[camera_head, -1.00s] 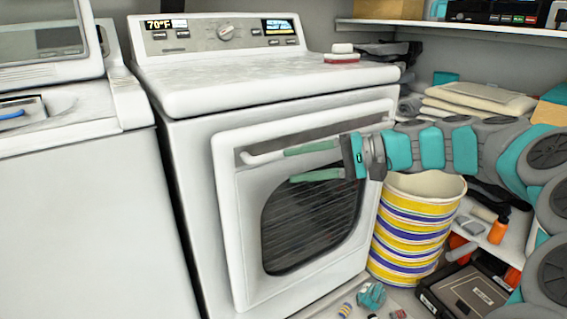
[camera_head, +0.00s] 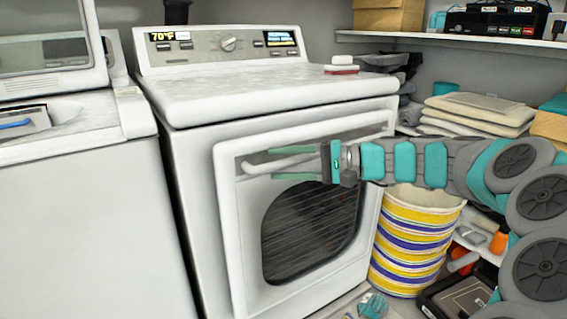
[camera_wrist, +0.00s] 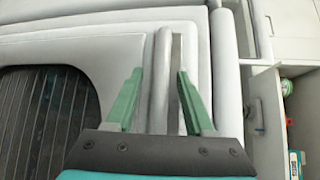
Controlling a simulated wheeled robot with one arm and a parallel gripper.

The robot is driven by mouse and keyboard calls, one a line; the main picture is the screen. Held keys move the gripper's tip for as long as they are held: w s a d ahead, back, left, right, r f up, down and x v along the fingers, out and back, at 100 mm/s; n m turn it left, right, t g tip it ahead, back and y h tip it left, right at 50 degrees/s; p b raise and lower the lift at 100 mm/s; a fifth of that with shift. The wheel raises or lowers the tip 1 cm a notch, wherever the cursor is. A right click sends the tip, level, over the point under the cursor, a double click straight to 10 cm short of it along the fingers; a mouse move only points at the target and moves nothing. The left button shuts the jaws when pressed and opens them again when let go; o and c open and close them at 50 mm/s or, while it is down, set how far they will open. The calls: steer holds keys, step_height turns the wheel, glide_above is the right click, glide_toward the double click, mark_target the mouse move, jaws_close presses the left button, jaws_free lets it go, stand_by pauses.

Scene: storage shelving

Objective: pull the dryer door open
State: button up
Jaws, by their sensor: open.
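The white dryer (camera_head: 182,215) stands in the middle of the head view. Its door (camera_head: 231,240), with a dark ribbed window (camera_head: 305,235), looks shut. The light grey bar handle (camera_head: 256,166) runs along the door's upper part; it also shows in the wrist view (camera_wrist: 162,62). My gripper (camera_head: 274,163) is open at the handle, with one green finger above it and one below. In the wrist view my gripper (camera_wrist: 159,75) has the handle between its spread fingers, with a gap visible on the left. Contact with the handle cannot be told.
A white washer (camera_head: 80,200) with a raised lid stands left of the dryer. A striped basket (camera_head: 412,245) stands close to the dryer's right side, under my arm. Shelves with folded cloths (camera_head: 480,108) and a black case (camera_head: 460,295) fill the right side.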

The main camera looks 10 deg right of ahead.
steer(key=shift+c, duration=0.3)
jaws_close()
stand_by(1.1)
